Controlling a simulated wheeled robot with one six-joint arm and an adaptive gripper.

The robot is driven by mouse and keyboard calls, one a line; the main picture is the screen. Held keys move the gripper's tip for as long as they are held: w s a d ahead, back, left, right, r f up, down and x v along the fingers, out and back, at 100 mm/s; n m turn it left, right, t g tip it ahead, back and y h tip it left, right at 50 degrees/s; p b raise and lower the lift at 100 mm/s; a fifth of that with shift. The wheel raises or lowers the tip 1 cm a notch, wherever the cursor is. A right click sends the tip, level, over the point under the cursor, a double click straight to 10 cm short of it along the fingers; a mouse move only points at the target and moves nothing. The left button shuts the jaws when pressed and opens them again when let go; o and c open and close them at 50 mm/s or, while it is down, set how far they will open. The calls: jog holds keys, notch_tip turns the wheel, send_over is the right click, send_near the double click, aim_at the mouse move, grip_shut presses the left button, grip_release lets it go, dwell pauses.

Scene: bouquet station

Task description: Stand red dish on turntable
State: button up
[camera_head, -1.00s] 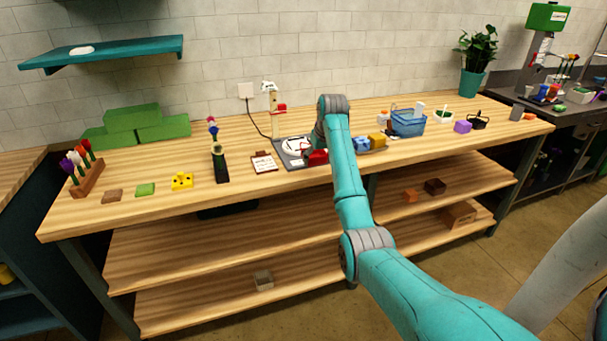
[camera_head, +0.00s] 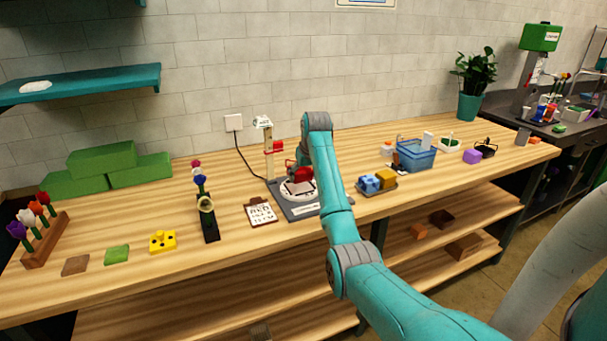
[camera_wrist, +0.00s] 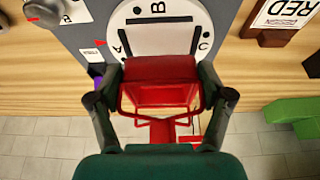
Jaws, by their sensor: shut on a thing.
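The turntable (camera_head: 289,196) is a white disk on a grey base. In the wrist view its white top (camera_wrist: 158,38) shows the letters A, B and C. The red dish (camera_head: 304,174) is held over the disk; in the wrist view the red dish (camera_wrist: 160,68) lies between both fingers, its near side showing a red frame below. My gripper (camera_wrist: 160,78) is shut on the dish from its two sides. The dish covers the disk's near edge in the wrist view. I cannot tell whether the dish touches the disk. My arm partly hides the gripper in the head view.
A post with a red part (camera_head: 275,147) stands behind the turntable. A clipboard (camera_head: 261,212) and a black stand with flowers (camera_head: 208,217) are to the left. A tray with blue and yellow blocks (camera_head: 377,187) and a blue basket (camera_head: 416,155) are to the right.

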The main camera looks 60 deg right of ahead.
aim_at(303, 181)
jog(key=shift+f, duration=1.75)
jog(key=o, duration=1.3)
jog(key=shift+s, duration=0.1)
jog(key=shift+r, duration=3.5)
jog(key=shift+a, duration=0.1)
